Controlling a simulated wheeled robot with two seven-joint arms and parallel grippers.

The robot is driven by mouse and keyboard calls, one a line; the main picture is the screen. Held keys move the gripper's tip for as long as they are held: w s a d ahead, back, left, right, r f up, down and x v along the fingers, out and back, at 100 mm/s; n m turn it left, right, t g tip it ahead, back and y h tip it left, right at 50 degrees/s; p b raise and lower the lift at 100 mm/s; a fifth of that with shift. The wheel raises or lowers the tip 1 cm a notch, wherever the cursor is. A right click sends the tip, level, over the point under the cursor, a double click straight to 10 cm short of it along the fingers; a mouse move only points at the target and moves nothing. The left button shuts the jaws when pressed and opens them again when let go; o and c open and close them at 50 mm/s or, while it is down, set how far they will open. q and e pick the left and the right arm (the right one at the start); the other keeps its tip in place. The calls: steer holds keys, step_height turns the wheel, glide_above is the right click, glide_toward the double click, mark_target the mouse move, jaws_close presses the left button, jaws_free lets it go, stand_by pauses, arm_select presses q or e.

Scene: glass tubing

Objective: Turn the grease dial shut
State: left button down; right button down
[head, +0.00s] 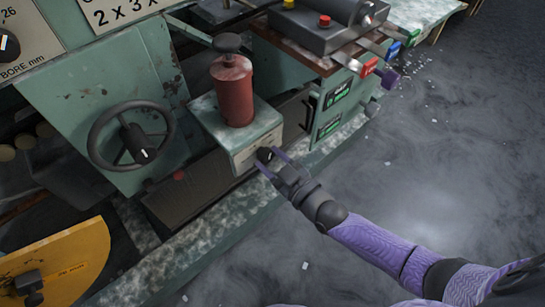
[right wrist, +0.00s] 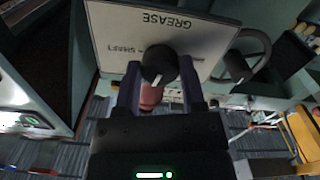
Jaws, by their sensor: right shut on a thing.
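The grease dial (head: 265,154) is a small black knob on the front plate of a pale green box under a red cylinder. In the right wrist view the dial (right wrist: 159,63) shows a white pointer line, pointing toward the lower part of the picture. The white plate (right wrist: 112,35) behind it reads GREASE upside down, with smaller lettering partly hidden by the dial. My right gripper (head: 270,161) has its two purple fingers on either side of the dial, shut on it. It also shows in the right wrist view (right wrist: 160,72). My left gripper is not in view.
The red cylinder (head: 233,92) with a black-knobbed lever stands on the box. A black handwheel (head: 131,135) is on the green machine to the left. A yellow guard (head: 65,262) is at lower left. Coloured lever handles (head: 388,76) stick out above right. The floor at right is largely clear.

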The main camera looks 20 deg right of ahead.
steer(key=n+p, duration=0.1)
steer(key=n, duration=0.3)
steer(key=shift+n, duration=0.3)
steer(key=n+p, duration=0.1)
steer(key=n, duration=0.2)
steer(key=shift+n, duration=0.4)
steer(key=n, duration=0.3)
steer(key=shift+n, duration=1.2)
steer(key=n, duration=0.2)
steer(key=shift+n, duration=0.3)
steer(key=shift+n+b, duration=0.3)
steer(key=shift+n, duration=1.5)
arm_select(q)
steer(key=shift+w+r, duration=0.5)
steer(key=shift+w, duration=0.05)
arm_select(e)
steer(key=shift+n, duration=0.3)
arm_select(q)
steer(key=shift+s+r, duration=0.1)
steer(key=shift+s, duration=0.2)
